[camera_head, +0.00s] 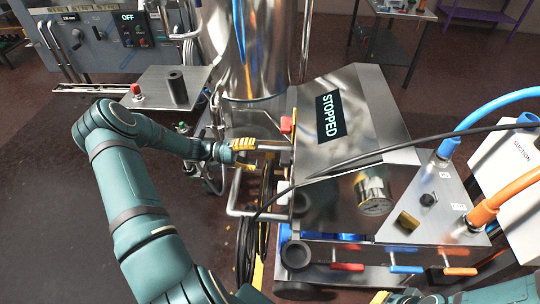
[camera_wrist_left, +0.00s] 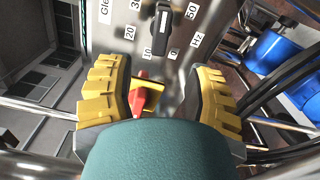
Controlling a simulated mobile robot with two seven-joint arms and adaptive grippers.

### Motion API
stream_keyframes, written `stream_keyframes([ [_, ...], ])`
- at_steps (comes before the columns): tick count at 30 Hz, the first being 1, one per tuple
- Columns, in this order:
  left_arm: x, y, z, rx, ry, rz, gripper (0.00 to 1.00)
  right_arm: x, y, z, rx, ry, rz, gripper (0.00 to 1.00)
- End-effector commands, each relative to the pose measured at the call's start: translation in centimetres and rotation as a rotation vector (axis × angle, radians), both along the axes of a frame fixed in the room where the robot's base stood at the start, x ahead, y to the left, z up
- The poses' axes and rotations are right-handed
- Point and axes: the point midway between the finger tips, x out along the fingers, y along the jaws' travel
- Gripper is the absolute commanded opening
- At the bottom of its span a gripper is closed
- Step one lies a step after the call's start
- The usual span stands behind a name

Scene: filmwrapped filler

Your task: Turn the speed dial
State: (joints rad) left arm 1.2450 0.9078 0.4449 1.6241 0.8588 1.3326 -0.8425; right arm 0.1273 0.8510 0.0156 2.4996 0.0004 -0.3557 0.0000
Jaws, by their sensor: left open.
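The speed dial (camera_wrist_left: 165,28) shows in the left wrist view as a black pointer knob on a metal panel, ringed by white number labels and an "Hz" label. I cannot make it out in the head view. My left gripper (camera_head: 243,154) has yellow fingers and is open beside the left side of the metal cabinet (camera_head: 375,100). In the left wrist view the open fingers (camera_wrist_left: 160,95) are apart from the dial, which lies beyond them toward the top. A red switch on a yellow base (camera_wrist_left: 142,100) shows between the fingers. A yellow tip of my right gripper (camera_head: 380,297) shows at the bottom edge.
The cabinet's screen (camera_head: 331,116) reads "STOPPED". A steel vessel (camera_head: 255,45) stands behind the gripper. Metal tube rails (camera_head: 236,190) and black cables (camera_head: 247,240) are close below it. Blue (camera_head: 500,103) and orange hoses (camera_head: 512,190) join the cabinet at right.

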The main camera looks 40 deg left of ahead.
Motion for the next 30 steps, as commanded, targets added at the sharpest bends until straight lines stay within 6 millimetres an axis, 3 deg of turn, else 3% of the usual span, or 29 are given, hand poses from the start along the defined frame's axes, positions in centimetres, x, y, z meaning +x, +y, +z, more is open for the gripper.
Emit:
stream_keyframes([
  [7,-1.1,1.8,0.0,0.000,0.000,0.000,0.53,0.0,0.0,0.0,0.000,0.000,0.000,0.00],
  [25,-1.2,1.9,0.1,0.000,0.000,-0.001,0.53,0.0,0.0,0.1,0.000,0.000,0.000,0.00],
  [30,-1.2,1.9,2.1,0.000,-0.001,-0.001,0.53,0.1,0.0,2.1,-0.001,-0.002,-0.004,0.00],
])
